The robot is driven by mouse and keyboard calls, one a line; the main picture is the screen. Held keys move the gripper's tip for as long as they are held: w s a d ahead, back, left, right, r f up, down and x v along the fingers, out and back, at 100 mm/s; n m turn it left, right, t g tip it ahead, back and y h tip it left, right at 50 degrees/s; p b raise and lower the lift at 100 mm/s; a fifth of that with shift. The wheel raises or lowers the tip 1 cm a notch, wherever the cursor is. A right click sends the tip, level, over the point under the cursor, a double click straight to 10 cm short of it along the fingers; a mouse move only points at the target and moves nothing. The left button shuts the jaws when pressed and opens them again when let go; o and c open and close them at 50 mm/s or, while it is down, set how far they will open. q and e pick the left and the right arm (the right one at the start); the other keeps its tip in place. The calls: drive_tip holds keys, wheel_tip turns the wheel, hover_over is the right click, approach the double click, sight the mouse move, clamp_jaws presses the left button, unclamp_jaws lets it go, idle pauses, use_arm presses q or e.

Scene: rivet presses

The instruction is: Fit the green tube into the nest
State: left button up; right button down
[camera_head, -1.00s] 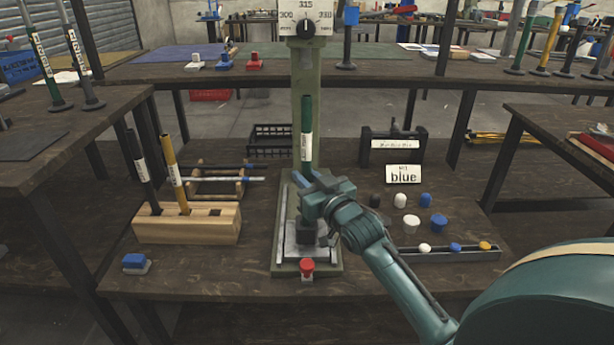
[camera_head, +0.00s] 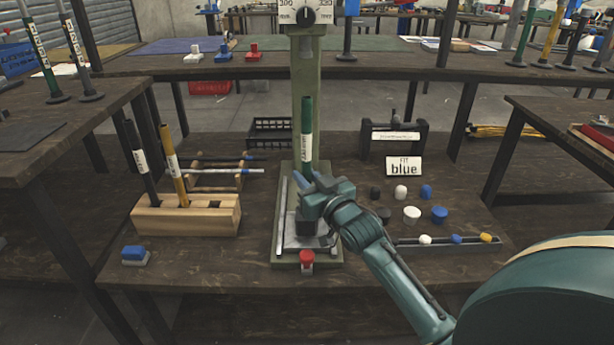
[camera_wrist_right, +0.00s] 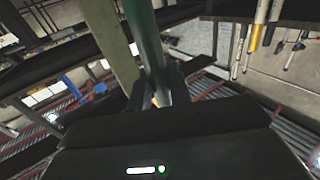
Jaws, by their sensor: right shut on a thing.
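The green tube (camera_head: 307,115) stands upright in front of the press column (camera_head: 306,80), with a white label on its side. My right gripper (camera_head: 308,186) is shut around its lower part; the tube also shows between the fingers in the right wrist view (camera_wrist_right: 146,45). A dark block (camera_head: 306,226) sits on the press base (camera_head: 308,262), directly below the gripper; it appears to be the nest. The gripper hides the tube's lower end and the block's top, so I cannot tell whether they touch. My left gripper is not in view.
A wooden rack (camera_head: 186,216) with a black tube and a yellow tube stands left of the press. A red button (camera_head: 306,259) is at the press front.

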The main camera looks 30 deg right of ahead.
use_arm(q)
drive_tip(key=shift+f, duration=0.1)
use_arm(e)
drive_tip(key=shift+f, duration=0.25)
drive_tip(key=c, duration=1.2)
unclamp_jaws()
use_arm(q)
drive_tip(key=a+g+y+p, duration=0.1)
drive_tip(key=p, duration=0.2)
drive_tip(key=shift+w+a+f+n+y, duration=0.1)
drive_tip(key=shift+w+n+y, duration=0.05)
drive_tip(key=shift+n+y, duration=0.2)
use_arm(e)
drive_tip(key=s, duration=1.3)
drive_tip(key=shift+a+f, duration=0.15)
drive_tip(key=shift+a, duration=0.05)
